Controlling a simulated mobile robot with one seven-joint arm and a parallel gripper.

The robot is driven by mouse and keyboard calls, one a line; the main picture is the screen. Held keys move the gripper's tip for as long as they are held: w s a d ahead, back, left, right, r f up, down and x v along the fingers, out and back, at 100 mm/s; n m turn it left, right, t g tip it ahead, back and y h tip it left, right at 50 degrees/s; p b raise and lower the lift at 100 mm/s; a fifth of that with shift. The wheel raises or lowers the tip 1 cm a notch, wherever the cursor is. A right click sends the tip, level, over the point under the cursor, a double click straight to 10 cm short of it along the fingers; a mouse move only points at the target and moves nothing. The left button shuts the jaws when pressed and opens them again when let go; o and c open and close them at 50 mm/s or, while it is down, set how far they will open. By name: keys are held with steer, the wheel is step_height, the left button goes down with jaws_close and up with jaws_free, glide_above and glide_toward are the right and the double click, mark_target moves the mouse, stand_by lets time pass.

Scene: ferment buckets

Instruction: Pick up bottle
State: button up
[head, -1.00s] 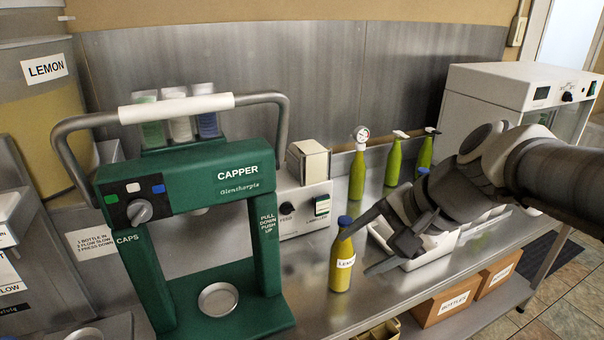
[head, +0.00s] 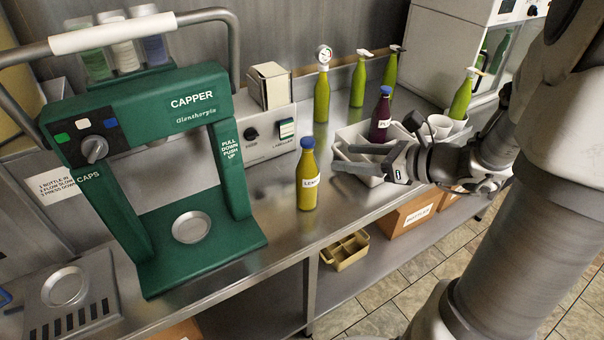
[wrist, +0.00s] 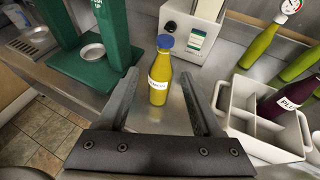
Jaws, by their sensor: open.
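A yellow bottle (head: 308,182) with a blue cap and a white label stands upright on the steel counter, right of the green capper. My gripper (head: 340,160) is open and empty, just right of the bottle, with its fingers pointing left toward it. In the wrist view the bottle (wrist: 159,75) stands ahead, in line with the gap between the two open fingers (wrist: 158,98). The fingers do not appear to touch it.
A white divided crate (head: 352,146) with a dark purple bottle (head: 380,118) stands beside my gripper. The green capper (head: 165,150) is at left, a labeller (head: 265,130) behind. Several green bottles (head: 358,82) stand at the back. The counter's front edge is close.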

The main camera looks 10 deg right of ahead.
mark_target(309, 154)
steer(key=b+x, duration=0.1)
steer(key=x, duration=0.9)
steer(key=shift+f, duration=0.1)
steer(key=shift+w+d+r+x, duration=0.1)
steer(key=shift+w+x, duration=0.05)
steer(key=shift+x, duration=1.2)
steer(key=shift+w+d+r+x, duration=0.1)
steer(key=shift+w+x, duration=0.05)
steer(key=shift+x, duration=1.2)
jaws_close()
